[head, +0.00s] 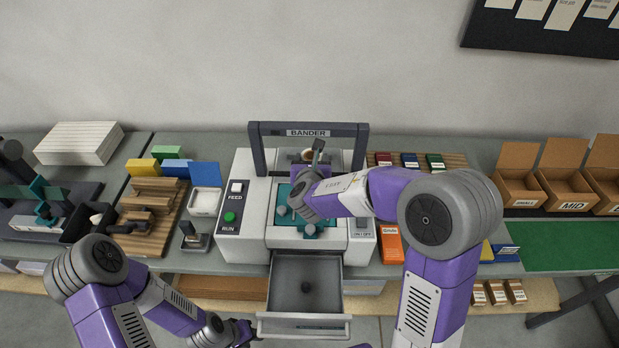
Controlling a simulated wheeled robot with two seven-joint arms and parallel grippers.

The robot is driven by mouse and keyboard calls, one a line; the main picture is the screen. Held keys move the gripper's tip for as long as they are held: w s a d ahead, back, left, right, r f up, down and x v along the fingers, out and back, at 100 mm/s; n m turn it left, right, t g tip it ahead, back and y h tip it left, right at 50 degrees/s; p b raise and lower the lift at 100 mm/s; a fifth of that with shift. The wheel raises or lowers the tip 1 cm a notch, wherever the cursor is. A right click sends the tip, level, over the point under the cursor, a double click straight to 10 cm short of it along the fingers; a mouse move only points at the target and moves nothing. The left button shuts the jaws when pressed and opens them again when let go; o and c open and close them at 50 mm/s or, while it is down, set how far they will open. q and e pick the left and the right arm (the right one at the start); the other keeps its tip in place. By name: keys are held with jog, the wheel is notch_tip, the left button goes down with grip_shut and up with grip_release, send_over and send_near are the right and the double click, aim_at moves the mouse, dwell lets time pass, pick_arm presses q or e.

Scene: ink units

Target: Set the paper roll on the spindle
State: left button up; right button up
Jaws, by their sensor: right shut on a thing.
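The bander (308,133) stands mid-table, a pale machine with a dark arch. A small brown and white round thing (307,156), seemingly the paper roll, shows under the arch, largely hidden. My right gripper (317,154) reaches in under the arch, right beside this round thing, and is shut on it as far as I can tell; my wrist covers most of the contact. I cannot make out a spindle there.
Left of the bander are a wooden stepped rack (150,204), a white tray (205,202) and a white paper stack (78,143). Right are an orange box (390,243), small boxes (410,160) and cardboard bins (567,188). The open drawer juts out in front.

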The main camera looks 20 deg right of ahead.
jog(key=f, duration=0.2)
jog(key=shift+s+f, duration=0.25)
jog(key=shift+f, duration=0.15)
notch_tip(320, 180, down, 4)
jog(key=shift+r+b, duration=0.15)
jog(key=shift+b, duration=0.35)
jog(key=shift+w+f, duration=0.1)
jog(key=shift+f, duration=0.1)
jog(key=shift+f, duration=0.1)
jog(key=o, duration=1.3)
jog(key=shift+c, duration=0.2)
